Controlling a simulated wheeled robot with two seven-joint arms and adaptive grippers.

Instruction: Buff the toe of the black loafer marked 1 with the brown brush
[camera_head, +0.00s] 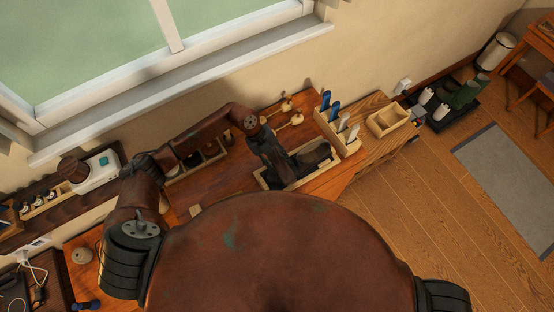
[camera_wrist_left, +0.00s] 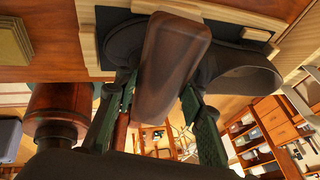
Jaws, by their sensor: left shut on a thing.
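My left gripper (camera_head: 290,178) is over the left part of a wooden-rimmed tray (camera_head: 324,171) on the bench. In the left wrist view the gripper's green-padded fingers (camera_wrist_left: 158,112) are shut on the brown brush (camera_wrist_left: 172,62). The brush overlaps a dark loafer (camera_wrist_left: 245,72) behind it. I cannot tell whether they touch. In the head view the loafer (camera_head: 315,153) lies in the tray, right beside the gripper, and the gripper covers part of it. The brush is hidden in the head view. No number mark on the shoe is legible. My right gripper is not in view.
A wooden rack (camera_head: 340,134) with blue and white handled tools stands close right of the tray. An empty wooden box (camera_head: 388,121) is farther right. Small knobbed items (camera_head: 291,104) are behind the tray. A compartment box (camera_head: 197,160) lies left, near my arm.

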